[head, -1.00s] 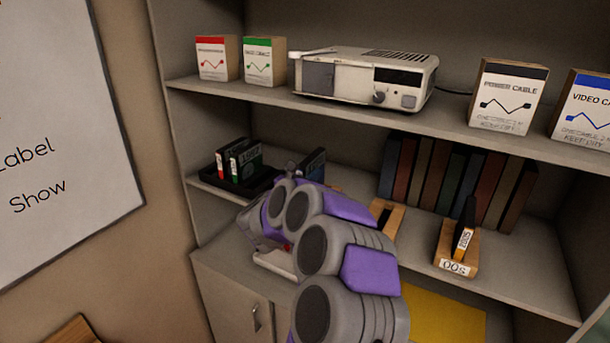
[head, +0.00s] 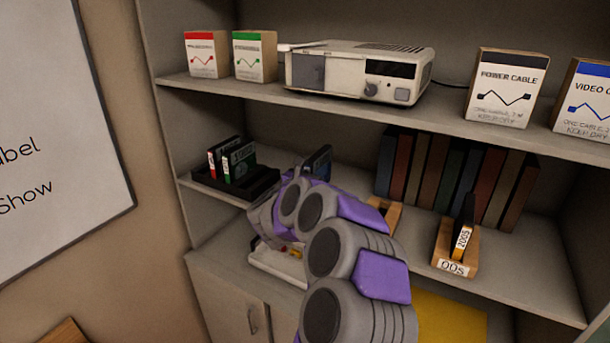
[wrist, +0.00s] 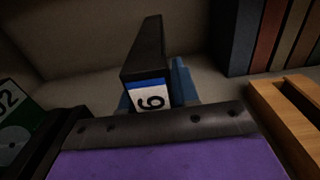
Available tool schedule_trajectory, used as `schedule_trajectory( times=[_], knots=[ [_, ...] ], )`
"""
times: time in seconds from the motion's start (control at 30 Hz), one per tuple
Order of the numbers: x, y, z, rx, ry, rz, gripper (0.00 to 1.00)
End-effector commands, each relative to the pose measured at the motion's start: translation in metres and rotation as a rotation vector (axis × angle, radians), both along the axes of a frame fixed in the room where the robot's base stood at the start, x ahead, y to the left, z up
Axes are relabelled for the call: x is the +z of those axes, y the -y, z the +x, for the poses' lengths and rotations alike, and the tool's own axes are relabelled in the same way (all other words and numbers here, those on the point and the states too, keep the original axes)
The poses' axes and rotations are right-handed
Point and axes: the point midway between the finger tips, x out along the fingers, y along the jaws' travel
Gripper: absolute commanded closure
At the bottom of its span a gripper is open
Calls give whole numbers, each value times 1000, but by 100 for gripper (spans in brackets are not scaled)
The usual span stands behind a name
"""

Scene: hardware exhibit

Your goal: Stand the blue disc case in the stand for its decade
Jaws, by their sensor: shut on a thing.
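The dark case with a blue label strip (wrist: 150,97), the blue disc case, stands upright in my gripper (wrist: 152,88). Only one printed digit, a 6 or 9, shows on its label. In the head view the case (head: 319,162) rises behind my arm, right of the black tray (head: 264,188); my fingers are mostly hidden there. A wooden stand marked 00s (head: 453,267) stands on the middle shelf at right, holding a case marked 2005 (head: 464,240). Another wooden stand (head: 388,213), its label hidden, is partly behind my arm and just right of my gripper in the wrist view (wrist: 262,97).
The black tray holds a red-labelled case (head: 218,158) and a green-labelled case (head: 240,163). A row of books (head: 455,178) stands at the back right. Shelf between the wooden stands is clear.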

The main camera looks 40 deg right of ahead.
Motion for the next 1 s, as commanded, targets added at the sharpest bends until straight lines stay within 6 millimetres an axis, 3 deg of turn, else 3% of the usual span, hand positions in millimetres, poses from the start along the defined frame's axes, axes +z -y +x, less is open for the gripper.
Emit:
schedule_trajectory(
  times=[0.4, 0.77, 1.0],
  knots=[
    [8, -24, 0, 2, 2, -22, 100],
    [-1, -6, 1, 1, 1, -3, 100],
    [1, -19, 1, 1, 2, -10, 100]
  ],
)
